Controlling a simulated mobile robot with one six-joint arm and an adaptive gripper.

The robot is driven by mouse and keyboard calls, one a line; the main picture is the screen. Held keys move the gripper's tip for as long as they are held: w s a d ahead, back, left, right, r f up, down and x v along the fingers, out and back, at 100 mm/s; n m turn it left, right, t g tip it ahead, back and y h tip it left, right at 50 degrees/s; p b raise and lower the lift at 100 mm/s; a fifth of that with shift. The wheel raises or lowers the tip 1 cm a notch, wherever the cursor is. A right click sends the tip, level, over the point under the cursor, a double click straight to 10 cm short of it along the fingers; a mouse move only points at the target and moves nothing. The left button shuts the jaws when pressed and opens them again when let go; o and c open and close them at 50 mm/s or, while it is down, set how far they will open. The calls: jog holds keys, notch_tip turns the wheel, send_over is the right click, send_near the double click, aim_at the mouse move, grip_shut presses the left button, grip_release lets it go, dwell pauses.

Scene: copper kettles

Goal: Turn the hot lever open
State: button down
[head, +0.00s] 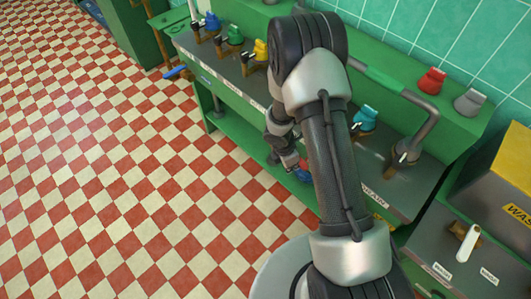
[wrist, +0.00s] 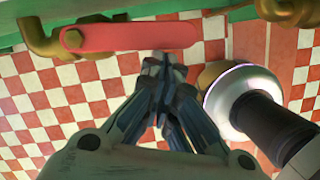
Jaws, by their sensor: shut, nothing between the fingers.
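A red lever (wrist: 130,39) on a brass valve lies across the upper part of the wrist view. It is bolted at its left end, and its bar runs about level to the right. I take it for the hot lever; no label on it is readable. My gripper (wrist: 163,62) is shut and empty, its fingertips at the lower edge of the bar's right part. I cannot tell whether they touch it. In the head view my arm covers much of the counter, and the gripper (head: 295,163) is small at its front edge.
A green-and-grey counter (head: 230,75) carries several coloured fittings and a bent pipe (head: 425,120). A blue lever (head: 176,72) is at its left end. A white lever (head: 468,243) is by the yellow wash unit (head: 508,190). The checkered floor (head: 100,170) at left is clear.

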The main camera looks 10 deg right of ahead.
jog(key=shift+d, duration=0.55)
dwell(0.4)
